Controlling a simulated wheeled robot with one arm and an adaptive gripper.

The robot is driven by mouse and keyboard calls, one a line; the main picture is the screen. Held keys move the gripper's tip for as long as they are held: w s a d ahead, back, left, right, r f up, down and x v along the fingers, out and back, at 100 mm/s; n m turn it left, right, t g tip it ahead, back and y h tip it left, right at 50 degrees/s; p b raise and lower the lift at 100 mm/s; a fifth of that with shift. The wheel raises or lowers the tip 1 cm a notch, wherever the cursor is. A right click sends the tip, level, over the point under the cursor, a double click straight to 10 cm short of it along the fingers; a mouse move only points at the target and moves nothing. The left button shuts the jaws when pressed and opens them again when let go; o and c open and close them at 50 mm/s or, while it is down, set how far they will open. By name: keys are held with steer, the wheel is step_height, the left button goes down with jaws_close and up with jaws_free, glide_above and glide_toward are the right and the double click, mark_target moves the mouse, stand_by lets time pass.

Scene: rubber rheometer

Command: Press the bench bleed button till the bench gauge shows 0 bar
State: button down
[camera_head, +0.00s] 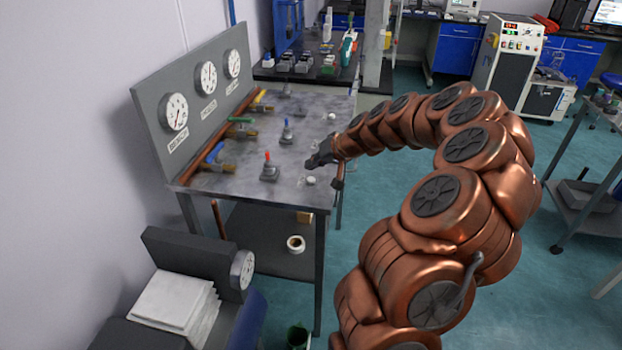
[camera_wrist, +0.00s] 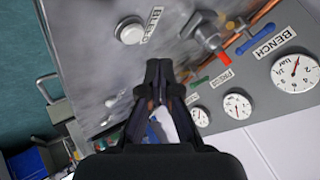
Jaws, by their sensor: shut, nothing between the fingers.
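The bleed button is a round white cap (camera_wrist: 130,31) beside a BLEED label (camera_wrist: 154,24) in the wrist view. A white cap near the bench's front edge (camera_head: 310,181) in the head view looks like the same button. The bench gauge (camera_head: 174,112) is the nearest white dial on the grey panel; in the wrist view it (camera_wrist: 295,73) sits beside the BENCH label. Its needle is too small to read surely. My gripper (camera_head: 314,163) is shut and empty above the bench, near the button but apart from it. Its closed fingertips (camera_wrist: 158,70) show below the button in the wrist view.
Two more gauges (camera_head: 206,78) (camera_head: 231,64) share the panel. Valves with blue (camera_head: 215,153), green and yellow handles line its foot. A red-topped valve (camera_head: 268,168) and a blue-topped one (camera_head: 286,132) stand up from the bench top. Another white cap (camera_head: 332,116) lies farther back.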

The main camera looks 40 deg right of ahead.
mark_target(313, 179)
steer(key=shift+r, duration=1.65)
